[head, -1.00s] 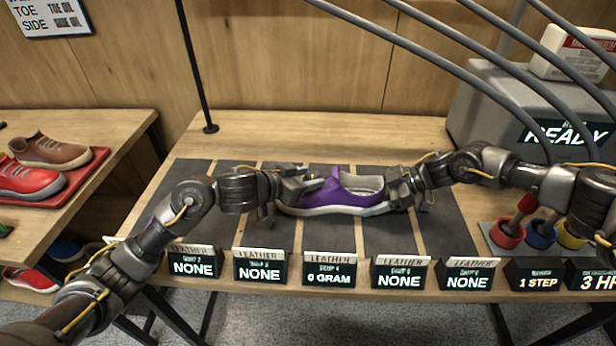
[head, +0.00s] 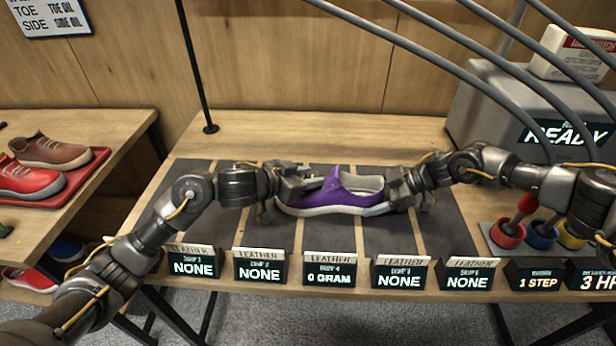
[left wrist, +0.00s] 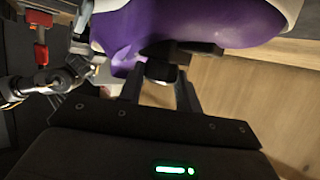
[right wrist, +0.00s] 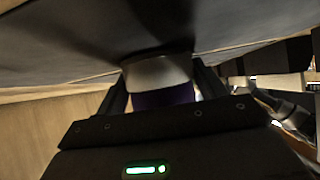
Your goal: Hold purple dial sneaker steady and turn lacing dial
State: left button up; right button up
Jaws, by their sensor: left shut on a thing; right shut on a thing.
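The purple sneaker (head: 340,190) with a white sole lies on the dark mat of the middle table, its length running left to right. My left gripper (head: 305,184) is at its left part. In the left wrist view, the left fingers (left wrist: 160,85) are shut on a small dark dial (left wrist: 163,70) on the purple upper. My right gripper (head: 393,190) is at the shoe's right end. In the right wrist view, the right fingers (right wrist: 162,90) are shut around a white and purple end of the sneaker (right wrist: 162,78). Much of the dial is hidden by the fingers.
A row of small label displays (head: 330,270) stands along the table's front edge. Red, blue and yellow cups (head: 541,234) stand at the right, before a grey machine (head: 490,105) reading READY. Other shoes (head: 45,150) sit on a left table.

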pick_arm(q)
jog(key=m+g+h, duration=0.1)
jog(key=m+g, duration=0.2)
jog(key=m+g+h, duration=0.1)
jog(key=m+g, duration=0.1)
jog(key=shift+w+a+h, duration=0.15)
jog(key=shift+w+h, duration=0.15)
jog(key=shift+w, duration=0.05)
jog(key=m+g, duration=0.2)
jog(key=g, duration=0.1)
jog(key=m+g, duration=0.2)
jog(key=shift+f+m+g, duration=0.2)
jog(key=shift+m+g, duration=0.2)
jog(key=shift+w+g, duration=0.1)
jog(key=shift+g, duration=0.2)
jog(key=o, duration=0.7)
jog(key=shift+w+r, duration=0.1)
jog(key=shift+w+a+r, duration=0.1)
jog(key=shift+a+r, duration=0.1)
jog(key=shift+a, duration=0.15)
jog(key=v, duration=1.1)
jog(key=shift+a+f, duration=0.2)
jog(key=shift+a, duration=0.05)
